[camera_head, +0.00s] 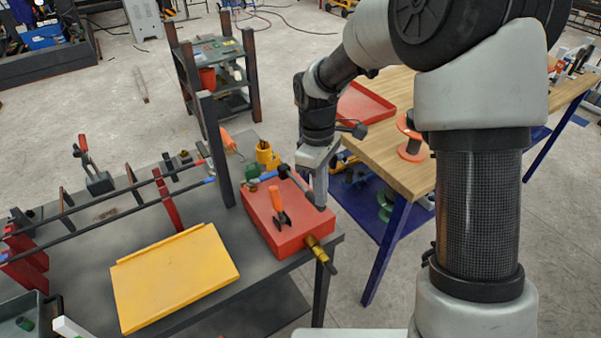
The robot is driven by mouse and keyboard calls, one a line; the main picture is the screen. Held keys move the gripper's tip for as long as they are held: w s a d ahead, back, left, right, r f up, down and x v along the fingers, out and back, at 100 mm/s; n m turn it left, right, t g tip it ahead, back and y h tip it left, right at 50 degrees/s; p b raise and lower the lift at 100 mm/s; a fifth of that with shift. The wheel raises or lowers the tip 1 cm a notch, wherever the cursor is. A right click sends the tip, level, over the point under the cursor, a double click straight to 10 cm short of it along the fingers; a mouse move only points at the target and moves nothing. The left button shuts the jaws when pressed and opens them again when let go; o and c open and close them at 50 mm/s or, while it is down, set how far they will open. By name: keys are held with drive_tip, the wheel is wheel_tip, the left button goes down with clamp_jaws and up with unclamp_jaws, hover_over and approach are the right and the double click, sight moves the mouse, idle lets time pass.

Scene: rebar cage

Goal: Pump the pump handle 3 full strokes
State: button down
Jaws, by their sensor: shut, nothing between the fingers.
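A red box-shaped pump unit (262,215) sits at the right end of the dark workbench. A dark lever with a grey tip, which looks like the pump handle (296,184), slants over its top from a blue fitting (270,177) toward the right edge. A small orange-handled lever (275,204) stands upright on the box. A brass fitting (317,246) sticks out at the front right corner. My gripper (320,205) points down at the box's right edge, close beside the lever's end. Its fingers are shut and empty; whether they touch the lever cannot be told.
A yellow plate (174,277) lies on the workbench, left of the pump. Dark bars (110,211) on red supports run along the bench, with a dark post (216,150) behind the pump. A wooden table (395,145) stands at the right.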

wheel_tip(320, 180, up, 8)
drive_tip(key=w+a+p, duration=0.1)
drive_tip(key=w+p, duration=0.1)
drive_tip(key=p, duration=0.4)
drive_tip(key=shift+w+a+p, duration=0.2)
drive_tip(key=shift+a+p, duration=0.1)
drive_tip(key=shift+p, duration=0.05)
drive_tip(key=shift+f, duration=0.2)
drive_tip(key=shift+s+d+f+b, duration=0.2)
drive_tip(key=shift+s+f+b, duration=0.1)
drive_tip(key=shift+f+b, duration=0.15)
drive_tip(key=shift+f, duration=0.1)
drive_tip(key=shift+s+d+f+b, duration=0.15)
drive_tip(key=shift+s+f+b, duration=0.15)
drive_tip(key=shift+f, duration=0.4)
